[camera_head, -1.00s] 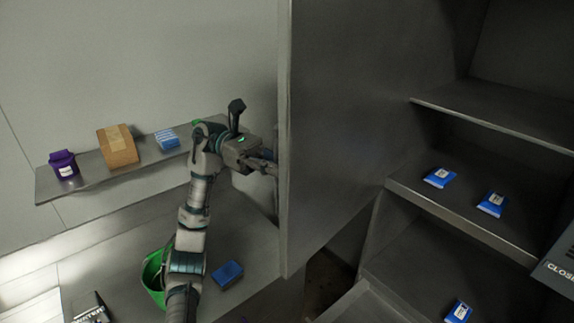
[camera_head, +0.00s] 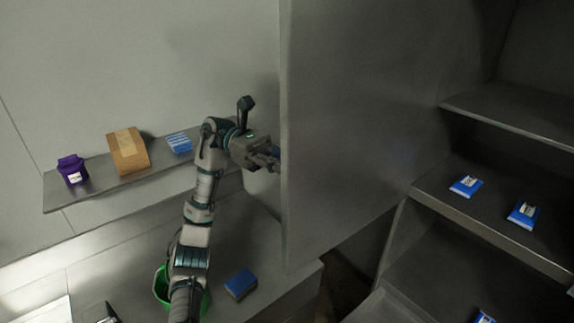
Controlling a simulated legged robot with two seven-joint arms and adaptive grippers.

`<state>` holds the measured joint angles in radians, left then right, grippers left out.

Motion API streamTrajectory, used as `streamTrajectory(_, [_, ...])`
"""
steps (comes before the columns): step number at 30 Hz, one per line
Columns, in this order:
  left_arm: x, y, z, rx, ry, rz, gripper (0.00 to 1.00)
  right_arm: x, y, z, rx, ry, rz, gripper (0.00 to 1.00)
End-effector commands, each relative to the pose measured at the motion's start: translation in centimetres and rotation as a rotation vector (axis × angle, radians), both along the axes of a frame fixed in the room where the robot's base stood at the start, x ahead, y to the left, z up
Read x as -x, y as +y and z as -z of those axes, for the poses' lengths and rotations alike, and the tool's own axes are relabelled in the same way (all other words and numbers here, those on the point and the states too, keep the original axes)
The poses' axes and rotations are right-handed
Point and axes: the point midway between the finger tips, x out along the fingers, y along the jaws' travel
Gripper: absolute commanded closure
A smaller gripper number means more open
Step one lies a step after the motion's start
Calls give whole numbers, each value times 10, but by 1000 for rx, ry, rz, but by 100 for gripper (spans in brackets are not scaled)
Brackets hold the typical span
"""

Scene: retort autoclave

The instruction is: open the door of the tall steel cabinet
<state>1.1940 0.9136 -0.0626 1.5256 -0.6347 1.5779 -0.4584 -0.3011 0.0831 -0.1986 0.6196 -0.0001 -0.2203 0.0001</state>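The tall steel cabinet (camera_head: 510,110) stands at the right with its inner shelves exposed. Its grey door (camera_head: 350,130) is swung wide open and stands across the middle of the view, with its free edge toward the left. My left gripper (camera_head: 272,160) is at the left side of that free edge. Its fingertips are partly hidden by the door, so I cannot tell whether they grip anything. My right gripper is out of view.
Blue packets (camera_head: 466,186) lie on the cabinet shelves. A wall shelf (camera_head: 100,202) at the left holds a purple tub (camera_head: 72,170), a cardboard box (camera_head: 128,151) and a blue-white pack (camera_head: 179,143). Below, a counter (camera_head: 235,225) bears a green bucket (camera_head: 161,290) and a blue box (camera_head: 240,284).

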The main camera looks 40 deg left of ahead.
Motion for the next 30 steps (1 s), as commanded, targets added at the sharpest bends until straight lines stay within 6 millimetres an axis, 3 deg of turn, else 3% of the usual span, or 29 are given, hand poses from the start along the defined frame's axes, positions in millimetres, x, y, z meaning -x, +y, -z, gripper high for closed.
streamTrajectory(2, [0,0,0,-1,-1,0,61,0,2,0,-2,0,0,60])
streamTrajectory(14, [-2,13,1,1,0,-2,61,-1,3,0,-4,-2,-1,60])
streamTrajectory(24, [-3,85,1,3,0,-2,61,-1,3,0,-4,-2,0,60])
streamTrajectory(30, [-4,111,1,-1,0,0,61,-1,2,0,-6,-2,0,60])
